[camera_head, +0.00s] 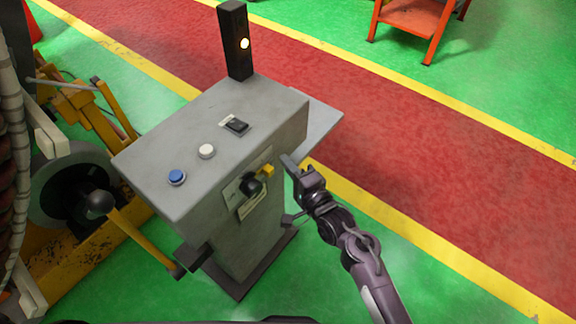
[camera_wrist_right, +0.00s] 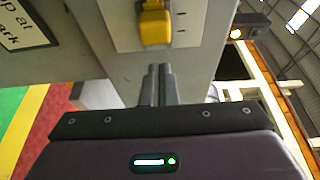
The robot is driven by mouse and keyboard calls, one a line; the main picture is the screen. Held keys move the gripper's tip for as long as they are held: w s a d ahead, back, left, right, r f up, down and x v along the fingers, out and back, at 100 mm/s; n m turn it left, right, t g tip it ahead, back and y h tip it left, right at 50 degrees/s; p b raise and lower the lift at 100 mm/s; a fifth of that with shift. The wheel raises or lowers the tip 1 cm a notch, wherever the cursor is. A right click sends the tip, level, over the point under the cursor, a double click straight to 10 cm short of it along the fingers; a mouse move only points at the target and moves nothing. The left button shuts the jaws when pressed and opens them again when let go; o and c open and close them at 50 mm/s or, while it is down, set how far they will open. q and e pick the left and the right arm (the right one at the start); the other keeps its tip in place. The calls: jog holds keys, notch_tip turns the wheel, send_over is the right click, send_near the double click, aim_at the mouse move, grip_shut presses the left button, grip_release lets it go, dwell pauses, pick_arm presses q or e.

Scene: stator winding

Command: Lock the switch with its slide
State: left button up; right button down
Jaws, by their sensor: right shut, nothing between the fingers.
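The switch (camera_head: 250,187) is a black knob on a pale plate on the front face of a grey control pedestal. The yellow slide (camera_head: 267,171) sits just right of the knob in the head view. It also shows in the wrist view as a yellow block (camera_wrist_right: 155,24) on a light plate with small marks. My right gripper (camera_head: 289,163) is just right of the slide. Its fingers (camera_wrist_right: 160,85) are together and empty, in front of the panel below the slide in the wrist view; a gap shows between them and the slide. My left gripper is not in view.
The pedestal top (camera_head: 190,165) carries a blue button (camera_head: 176,177), a white button (camera_head: 207,151) and a black rocker (camera_head: 236,126). A black post (camera_head: 236,45) with a lit lamp stands behind.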

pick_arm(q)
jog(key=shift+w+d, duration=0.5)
pick_arm(e)
jog(key=d+v, duration=0.1)
jog(key=v, duration=0.9)
jog(key=shift+w, duration=0.4)
